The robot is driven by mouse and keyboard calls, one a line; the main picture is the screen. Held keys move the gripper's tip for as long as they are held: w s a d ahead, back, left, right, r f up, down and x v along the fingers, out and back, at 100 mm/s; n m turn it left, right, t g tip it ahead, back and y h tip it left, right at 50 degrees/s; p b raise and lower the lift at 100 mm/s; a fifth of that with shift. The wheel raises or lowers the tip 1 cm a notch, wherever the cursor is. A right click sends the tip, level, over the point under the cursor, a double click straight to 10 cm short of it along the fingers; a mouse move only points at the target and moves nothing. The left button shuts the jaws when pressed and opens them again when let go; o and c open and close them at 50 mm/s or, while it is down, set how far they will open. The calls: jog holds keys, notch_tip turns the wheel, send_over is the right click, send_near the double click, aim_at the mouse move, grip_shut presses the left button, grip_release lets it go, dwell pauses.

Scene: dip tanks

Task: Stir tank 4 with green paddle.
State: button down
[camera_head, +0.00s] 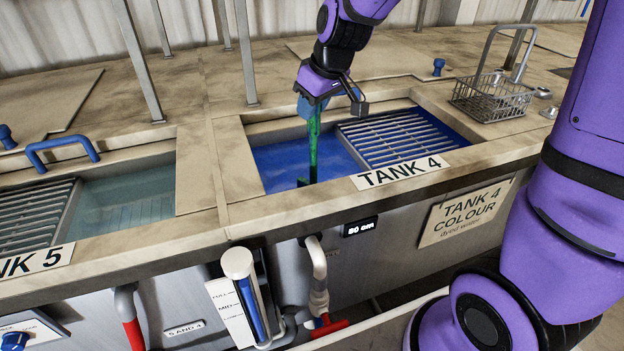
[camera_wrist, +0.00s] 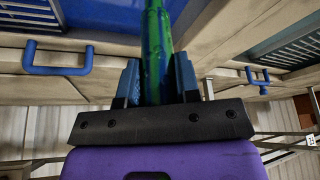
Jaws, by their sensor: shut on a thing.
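The green paddle (camera_head: 313,150) hangs roughly upright from my gripper (camera_head: 325,104), its lower end in the blue liquid at the left, open part of tank 4 (camera_head: 230,150). The submerged part of the paddle is hard to see. My gripper is shut on the upper part of the paddle, above the tank. In the wrist view the blue fingers of my gripper (camera_wrist: 158,82) stand either side of the green shaft (camera_wrist: 156,45). The label "TANK 4" (camera_head: 402,171) is on the front rim.
A slatted grate (camera_head: 395,138) covers the right part of tank 4. Tank 5 (camera_head: 125,195) with its own grate (camera_head: 35,215) lies to the left. A wire basket (camera_head: 492,98) stands on the counter at right. Blue handle (camera_head: 62,150) and grey posts rise from the counter.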

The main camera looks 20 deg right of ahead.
jog(key=d, duration=0.9)
jog(key=w, duration=0.9)
jog(key=a, duration=1.4)
jog(key=s, duration=0.9)
jog(key=w+d, duration=0.4)
jog(key=d, duration=0.3)
jog(key=shift+w, duration=0.2)
